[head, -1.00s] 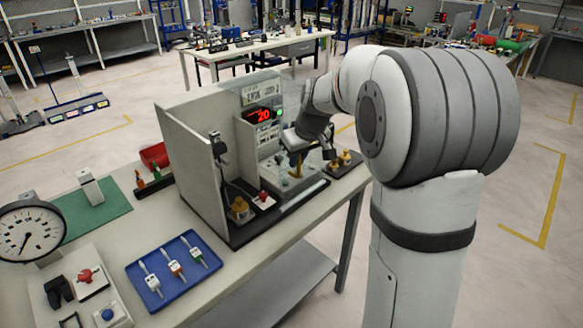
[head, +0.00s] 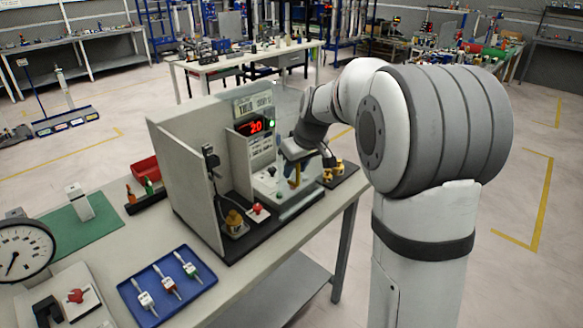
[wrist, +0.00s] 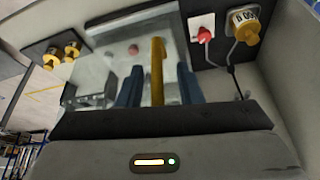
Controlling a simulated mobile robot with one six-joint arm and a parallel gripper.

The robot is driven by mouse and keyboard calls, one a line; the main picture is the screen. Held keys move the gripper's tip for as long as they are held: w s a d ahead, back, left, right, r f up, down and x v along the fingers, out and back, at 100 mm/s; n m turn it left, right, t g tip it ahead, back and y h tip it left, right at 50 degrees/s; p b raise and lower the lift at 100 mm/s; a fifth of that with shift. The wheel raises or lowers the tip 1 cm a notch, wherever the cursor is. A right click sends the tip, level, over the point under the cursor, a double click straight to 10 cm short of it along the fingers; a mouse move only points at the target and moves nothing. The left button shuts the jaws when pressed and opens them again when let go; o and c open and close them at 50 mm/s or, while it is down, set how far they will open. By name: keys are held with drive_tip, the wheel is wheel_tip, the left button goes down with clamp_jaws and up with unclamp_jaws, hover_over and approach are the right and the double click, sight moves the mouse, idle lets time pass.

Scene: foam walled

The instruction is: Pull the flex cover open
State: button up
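The flex cover is a clear panel (wrist: 95,88) in front of the booth's instrument face, with an upright yellow handle (wrist: 157,72). In the head view the handle (head: 295,175) shows just below my wrist, and the clear cover (head: 300,203) is hard to make out. My gripper (wrist: 158,88) has its two blue fingers on either side of the handle, with a visible gap on both sides. The fingers are open. In the head view my gripper (head: 294,170) is partly hidden by my wrist. I cannot tell how far the cover stands open.
The booth's grey side wall (head: 190,175) stands left. A red button (head: 257,210) and a yellow-topped plug (head: 235,222) are inside. Several yellow knobs (head: 333,172) sit right of the cover. A blue tray (head: 168,285) with several small tools lies in front.

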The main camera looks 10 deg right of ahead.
drive_tip(key=v, duration=0.7)
drive_tip(key=shift+s+r, duration=0.15)
drive_tip(key=shift+r, duration=0.2)
drive_tip(key=shift+d, duration=0.1)
drive_tip(key=s+f+m+h, duration=0.1)
drive_tip(key=s+f, duration=0.4)
drive_tip(key=s, duration=0.9)
drive_tip(key=s+f+m+g, duration=0.1)
drive_tip(key=s+f+m, duration=0.3)
drive_tip(key=s, duration=0.9)
drive_tip(key=shift+s+f+h, duration=0.35)
drive_tip(key=shift+f+h, duration=0.05)
